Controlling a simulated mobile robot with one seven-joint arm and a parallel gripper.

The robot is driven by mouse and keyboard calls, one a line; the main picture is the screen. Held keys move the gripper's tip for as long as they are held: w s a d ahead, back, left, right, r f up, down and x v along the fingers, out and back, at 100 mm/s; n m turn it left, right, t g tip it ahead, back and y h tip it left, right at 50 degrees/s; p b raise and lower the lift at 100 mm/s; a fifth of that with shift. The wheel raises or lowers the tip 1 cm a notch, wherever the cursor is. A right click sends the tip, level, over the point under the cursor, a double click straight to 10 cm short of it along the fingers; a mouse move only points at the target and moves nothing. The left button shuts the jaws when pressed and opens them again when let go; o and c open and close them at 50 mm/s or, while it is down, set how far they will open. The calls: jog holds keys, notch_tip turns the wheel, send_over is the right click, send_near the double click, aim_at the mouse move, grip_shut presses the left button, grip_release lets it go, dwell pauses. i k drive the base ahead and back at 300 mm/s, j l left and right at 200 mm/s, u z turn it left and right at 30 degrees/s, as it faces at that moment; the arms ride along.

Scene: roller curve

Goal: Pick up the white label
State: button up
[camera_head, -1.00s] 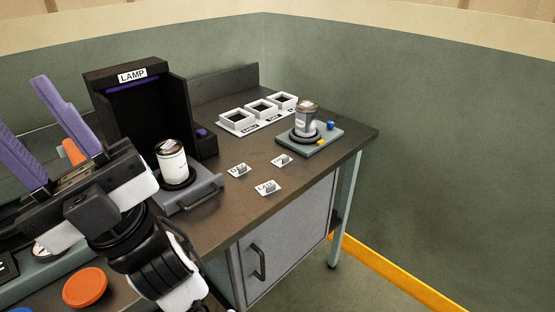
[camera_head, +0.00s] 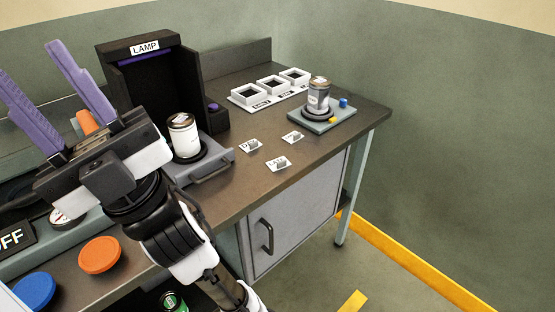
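Three small white label cards with dark print and small raised tabs stand on the dark bench top: one at left (camera_head: 250,146), one at the back right (camera_head: 292,137) and one in front (camera_head: 278,163). I cannot tell which is the white label meant. My gripper (camera_head: 28,62) is at the left of the picture, with its two purple fingers spread apart and pointing up and left. Nothing shows between them. It is well away from the cards.
A black LAMP booth (camera_head: 150,85) stands behind a white can (camera_head: 184,138) on a grey tray. Three white square holders (camera_head: 272,84) are at the back. A grey can (camera_head: 318,96) sits on a small platform at right. Orange (camera_head: 99,255) and blue (camera_head: 34,291) buttons are in front.

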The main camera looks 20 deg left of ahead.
aim_at(278, 164)
jog(key=u, duration=0.85)
jog(key=k+j+z, duration=0.1)
jog(key=k+j, duration=0.15)
jog(key=k, duration=0.05)
